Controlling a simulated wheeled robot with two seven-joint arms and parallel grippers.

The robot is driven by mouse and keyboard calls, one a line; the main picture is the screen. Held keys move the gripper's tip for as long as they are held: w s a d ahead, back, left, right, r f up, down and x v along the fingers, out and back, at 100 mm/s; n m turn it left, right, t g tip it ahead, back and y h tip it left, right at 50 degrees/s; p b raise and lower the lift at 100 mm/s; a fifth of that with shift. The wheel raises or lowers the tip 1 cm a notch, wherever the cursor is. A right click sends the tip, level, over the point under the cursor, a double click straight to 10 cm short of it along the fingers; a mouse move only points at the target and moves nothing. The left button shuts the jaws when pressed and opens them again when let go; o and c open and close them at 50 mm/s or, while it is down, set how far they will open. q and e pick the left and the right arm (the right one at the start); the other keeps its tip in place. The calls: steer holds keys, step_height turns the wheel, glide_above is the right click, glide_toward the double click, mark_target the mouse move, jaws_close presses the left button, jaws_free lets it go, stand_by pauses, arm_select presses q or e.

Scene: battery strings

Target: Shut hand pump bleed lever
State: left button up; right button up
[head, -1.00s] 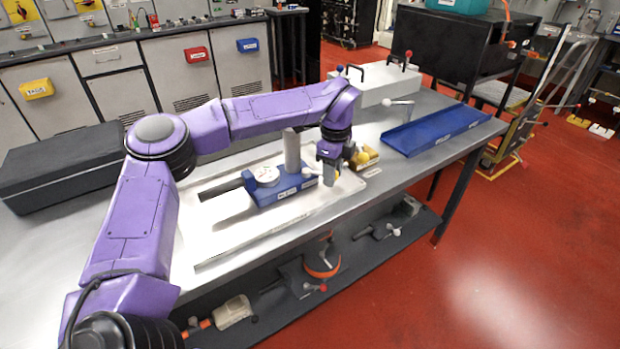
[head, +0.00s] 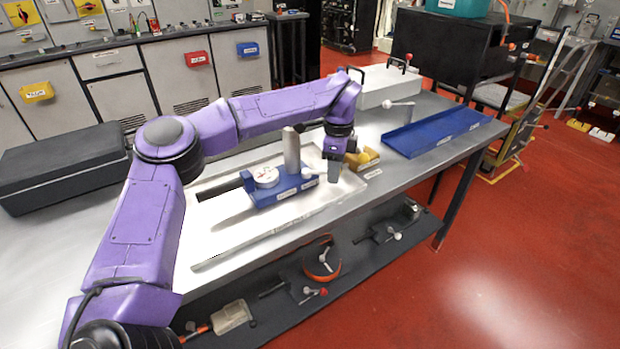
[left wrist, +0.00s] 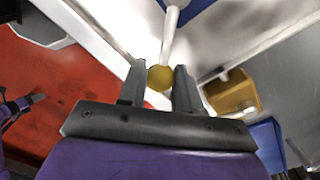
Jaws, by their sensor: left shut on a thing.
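The hand pump (head: 285,190) is a blue base with a white round gauge (head: 265,175) and a grey upright cylinder (head: 291,150). It sits in a pale tray (head: 235,235) on the bench. In the left wrist view, the bleed lever (left wrist: 169,40) is a pale rod ending in a yellow ball knob (left wrist: 160,78). My left gripper (head: 335,175) is at the right end of the pump, pointing down. In the left wrist view its fingers (left wrist: 159,88) are shut on the knob, one on each side. The lever is mostly hidden by the gripper in the head view. My right gripper does not show.
A yellow-brown block (head: 362,158) stands just right of the gripper; it also shows in the left wrist view (left wrist: 232,93). A blue tray (head: 435,132) and a white box (head: 380,85) lie farther right and back. A dark case (head: 62,165) is at left.

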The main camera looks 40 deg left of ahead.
arm_select(q)
steer(key=shift+w+a+f+n+b, duration=0.15)
steer(key=shift+w+n+b, duration=0.25)
steer(key=shift+n, duration=0.2)
steer(key=shift+w+a+n+b, duration=0.2)
steer(key=shift+w+n+b, duration=0.2)
steer(key=shift+n, duration=0.3)
steer(key=o, duration=1)
steer(key=shift+r, duration=0.25)
step_height(320, 180, up, 7)
steer(key=p, duration=0.3)
steer(key=shift+f+p, duration=0.1)
steer(key=shift+p, duration=0.3)
